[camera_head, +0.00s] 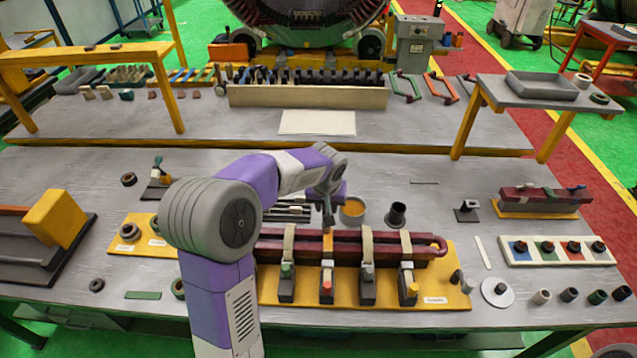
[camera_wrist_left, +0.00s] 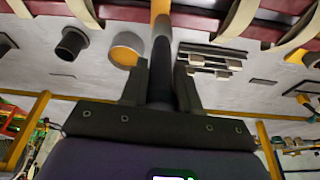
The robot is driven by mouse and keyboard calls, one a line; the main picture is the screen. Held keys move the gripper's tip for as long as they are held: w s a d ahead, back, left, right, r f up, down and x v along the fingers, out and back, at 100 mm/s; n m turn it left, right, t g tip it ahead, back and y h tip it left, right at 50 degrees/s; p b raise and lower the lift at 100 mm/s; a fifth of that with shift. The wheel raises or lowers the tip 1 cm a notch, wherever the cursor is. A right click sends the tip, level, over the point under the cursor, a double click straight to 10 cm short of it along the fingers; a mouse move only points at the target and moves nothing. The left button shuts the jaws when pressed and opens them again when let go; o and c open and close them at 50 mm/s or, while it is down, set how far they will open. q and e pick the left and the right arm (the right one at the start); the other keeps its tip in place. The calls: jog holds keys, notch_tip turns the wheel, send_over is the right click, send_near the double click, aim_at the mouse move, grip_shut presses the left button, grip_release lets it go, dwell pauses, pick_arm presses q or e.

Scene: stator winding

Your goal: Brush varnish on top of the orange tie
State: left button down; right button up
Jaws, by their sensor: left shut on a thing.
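The dark red coil bar (camera_head: 385,246) lies on a yellow board (camera_head: 450,270), with several pale straps over it. The orange tie (camera_head: 327,248) wraps the bar between two pale straps. It also shows at the top edge of the wrist view (camera_wrist_left: 159,8). My left gripper (camera_head: 327,198) is above the bar, shut on the dark handle of a brush (camera_wrist_left: 161,65). The brush points down at the orange tie; I cannot tell whether its tip touches it. A pot of amber varnish (camera_head: 353,208) stands just behind the bar, right of the gripper. My right gripper is out of view.
A dark cup (camera_head: 397,212) stands right of the pot. Several toggle clamps (camera_head: 367,285) line the board's front. Metal bars (camera_head: 290,210) lie behind the coil bar. A white tray of coloured pads (camera_head: 556,250) is at right. The bench's middle behind the pot is clear.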

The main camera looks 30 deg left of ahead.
pick_arm(q)
notch_tip(320, 180, up, 8)
jog(key=a+p, duration=0.1)
jog(key=p, duration=0.4)
jog(key=shift+s+a+p, duration=0.15)
jog(key=shift+s+p, duration=0.25)
